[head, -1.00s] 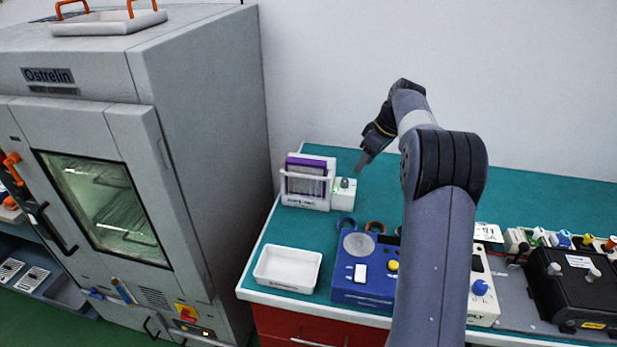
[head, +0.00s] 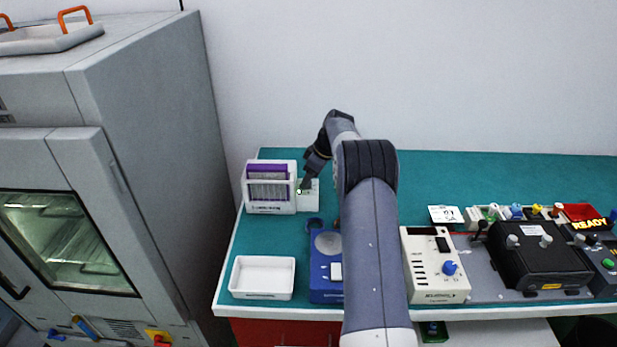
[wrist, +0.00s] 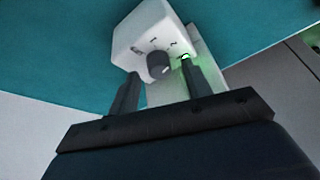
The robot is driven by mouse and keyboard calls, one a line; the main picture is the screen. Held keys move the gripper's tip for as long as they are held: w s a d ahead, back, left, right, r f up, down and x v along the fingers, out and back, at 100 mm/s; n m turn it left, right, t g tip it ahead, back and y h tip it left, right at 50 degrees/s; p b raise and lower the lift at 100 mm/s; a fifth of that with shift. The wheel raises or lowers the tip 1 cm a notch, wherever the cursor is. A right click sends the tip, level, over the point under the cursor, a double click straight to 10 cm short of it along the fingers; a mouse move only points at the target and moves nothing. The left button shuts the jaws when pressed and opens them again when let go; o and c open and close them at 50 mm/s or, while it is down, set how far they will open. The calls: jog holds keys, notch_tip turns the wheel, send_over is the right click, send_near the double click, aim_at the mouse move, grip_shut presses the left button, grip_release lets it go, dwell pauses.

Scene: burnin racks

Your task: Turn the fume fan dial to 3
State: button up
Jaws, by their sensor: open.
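The fume fan box is a small white box (head: 309,197) at the back left of the bench, right beside the rack. In the wrist view, its dark round dial (wrist: 158,65) sits on the white face (wrist: 140,30), with small printed marks around it; 1 and 2 can be made out. I cannot tell where the dial points. A green glow shows by the right fingertip. My gripper (wrist: 157,70) is open, with one finger on each side of the dial; contact is not clear. In the head view, my gripper (head: 305,184) is at the box and hides part of it.
A white rack (head: 270,207) with purple-topped cards stands close on the left. A white tray (head: 263,293), a blue device (head: 327,290) and a cream power supply (head: 433,288) stand nearer the front. A large grey oven (head: 150,150) stands left. The green bench behind my arm is clear.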

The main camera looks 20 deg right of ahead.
jog(key=shift+w+a+f, duration=0.1)
jog(key=shift+f, duration=0.25)
jog(key=shift+c, duration=0.4)
jog(key=c, duration=0.9)
